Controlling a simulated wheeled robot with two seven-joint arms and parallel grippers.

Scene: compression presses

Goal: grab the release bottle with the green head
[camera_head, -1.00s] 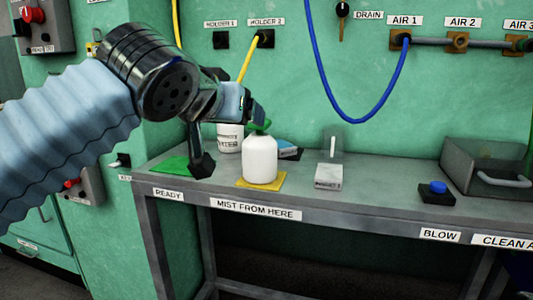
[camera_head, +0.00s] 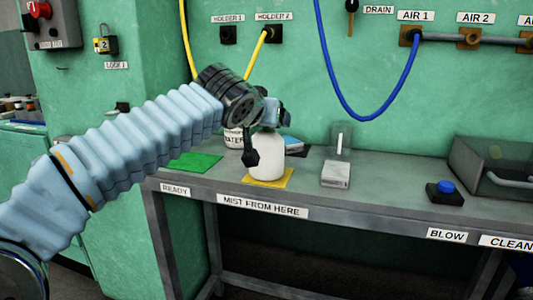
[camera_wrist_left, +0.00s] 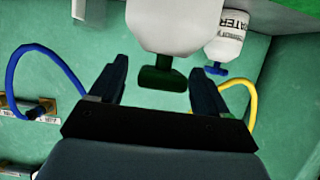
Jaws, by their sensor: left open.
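The release bottle (camera_head: 267,158) is white and stands upright on a yellow mat (camera_head: 270,179) on the bench. In the head view my left gripper (camera_head: 267,130) is at its top and hides its head. In the left wrist view the bottle (camera_wrist_left: 175,22) appears upside down, with its dark green head (camera_wrist_left: 162,78) between the two fingers of my left gripper (camera_wrist_left: 162,85). The fingers are open, with a gap on both sides of the head. My right gripper is not in view.
A white bottle labelled WATER (camera_head: 234,138) stands close behind on the left. A green mat (camera_head: 196,161) lies left, a small grey box (camera_head: 336,174) right. A blue button (camera_head: 445,187) and a metal tray (camera_head: 495,165) are farther right. A yellow hose (camera_head: 256,52) hangs behind.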

